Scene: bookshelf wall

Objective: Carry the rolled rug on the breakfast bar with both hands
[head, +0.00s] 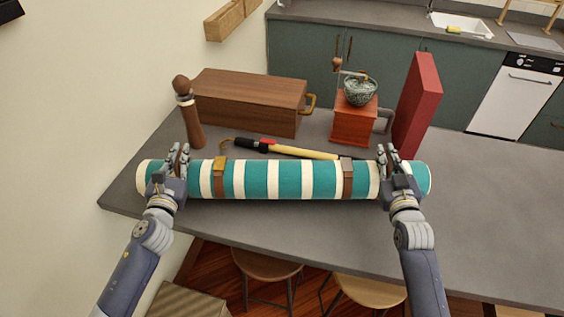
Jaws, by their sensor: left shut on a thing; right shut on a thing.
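The rolled rug (290,180) has teal and white stripes and two brown straps. It lies level across the front part of the grey breakfast bar (480,220) in the head view. My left gripper (178,160) is shut on the rug near its left end. My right gripper (388,162) is shut on the rug near its right end. The fingers hide parts of both ends. I cannot tell whether the rug touches the bar or is held just above it.
Behind the rug stand a pepper mill (188,112), a wooden box (250,98), a coffee grinder (355,115) and a tall red box (416,105). A yellow-handled tool (300,151) lies close behind the rug. The bar's right side is clear. Stools (267,266) stand below the front edge.

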